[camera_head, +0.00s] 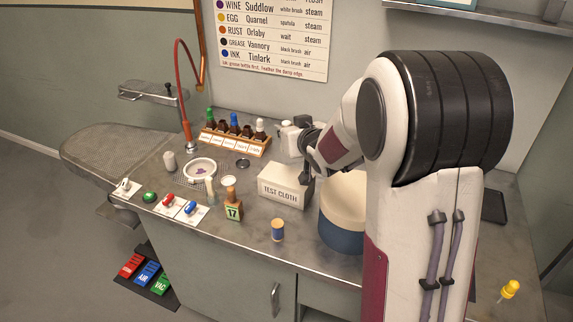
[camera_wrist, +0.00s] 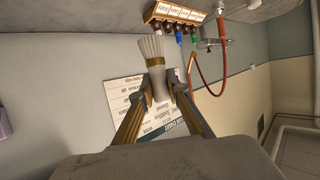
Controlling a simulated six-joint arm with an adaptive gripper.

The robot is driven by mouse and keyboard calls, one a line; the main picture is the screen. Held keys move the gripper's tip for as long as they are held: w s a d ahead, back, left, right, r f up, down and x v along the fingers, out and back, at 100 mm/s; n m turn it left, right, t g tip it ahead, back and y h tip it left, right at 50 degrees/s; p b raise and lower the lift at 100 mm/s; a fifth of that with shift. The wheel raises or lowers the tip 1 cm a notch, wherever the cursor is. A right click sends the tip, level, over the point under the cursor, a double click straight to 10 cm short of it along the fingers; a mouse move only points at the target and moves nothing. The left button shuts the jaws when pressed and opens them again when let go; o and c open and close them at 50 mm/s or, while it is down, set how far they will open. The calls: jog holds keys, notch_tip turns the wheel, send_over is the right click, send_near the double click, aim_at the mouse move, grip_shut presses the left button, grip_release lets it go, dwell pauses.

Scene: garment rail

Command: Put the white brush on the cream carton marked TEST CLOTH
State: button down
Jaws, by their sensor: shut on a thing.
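The white brush (camera_wrist: 151,46), with pale bristles, shows in the wrist view between the fingers of my gripper (camera_wrist: 168,88). My gripper is shut on it around its lower part, with the bristles sticking out past the fingertips. In the head view my gripper (camera_head: 306,165) is at the right end of the cream carton marked TEST CLOTH (camera_head: 279,194), close to its back right corner. I cannot tell whether they touch. The brush cannot be made out clearly in the head view. The carton stands on the bench with its top clear.
A large cream and blue tub (camera_head: 343,232) stands right of the carton. A wooden bottle rack (camera_head: 236,141) is behind left. A red hose (camera_head: 186,95) rises at the left.

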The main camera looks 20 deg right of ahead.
jog(key=shift+f, duration=2.65)
jog(key=shift+f, duration=1.85)
jog(key=shift+f, duration=0.2)
jog(key=c, duration=2)
grip_release()
jog(key=shift+o, duration=0.2)
jog(key=shift+r, duration=0.2)
jog(key=v, duration=1.2)
